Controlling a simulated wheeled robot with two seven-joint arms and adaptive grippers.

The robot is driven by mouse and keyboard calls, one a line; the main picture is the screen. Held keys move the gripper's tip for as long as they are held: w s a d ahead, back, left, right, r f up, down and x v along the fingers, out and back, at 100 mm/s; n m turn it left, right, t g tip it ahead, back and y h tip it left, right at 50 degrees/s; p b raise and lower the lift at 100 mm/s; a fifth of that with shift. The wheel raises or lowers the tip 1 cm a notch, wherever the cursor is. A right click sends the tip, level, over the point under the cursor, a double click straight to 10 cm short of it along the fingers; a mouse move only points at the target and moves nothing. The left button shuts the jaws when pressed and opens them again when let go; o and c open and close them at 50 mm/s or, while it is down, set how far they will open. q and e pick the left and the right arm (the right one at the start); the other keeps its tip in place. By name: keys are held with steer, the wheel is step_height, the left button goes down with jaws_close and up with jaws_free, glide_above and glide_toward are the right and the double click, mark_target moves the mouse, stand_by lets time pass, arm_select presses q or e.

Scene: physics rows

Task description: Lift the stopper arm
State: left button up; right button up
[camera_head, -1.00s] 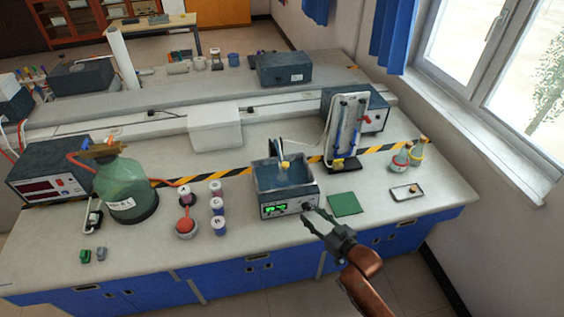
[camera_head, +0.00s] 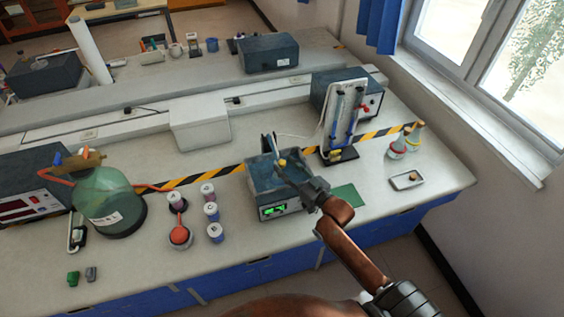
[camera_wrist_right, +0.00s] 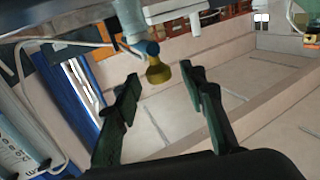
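The water bath (camera_head: 258,178) is a blue-grey tub with a green lit display on the bench. A small yellow stopper (camera_head: 282,162) shows over the bath near a slim grey upright. In the right wrist view, the olive-yellow stopper (camera_wrist_right: 158,72) has a blue collar and a pale grey arm (camera_wrist_right: 132,18) above it. My right gripper (camera_head: 287,172) reaches over the bath from the lower right. In the wrist view its fingers (camera_wrist_right: 160,80) are spread, with the stopper showing between their tips; contact is not visible. My left gripper is out of view.
A stand with blue-clamped tubes (camera_head: 342,120) is close behind and right of the bath. Lidded jars (camera_head: 211,211) stand to the left, with a large green bottle (camera_head: 112,208) farther left. A green mat (camera_head: 350,196) lies to the right.

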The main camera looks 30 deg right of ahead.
steer(key=shift+w+a, duration=0.1)
steer(key=shift+w, duration=1.15)
steer(key=c, duration=0.7)
jaws_close()
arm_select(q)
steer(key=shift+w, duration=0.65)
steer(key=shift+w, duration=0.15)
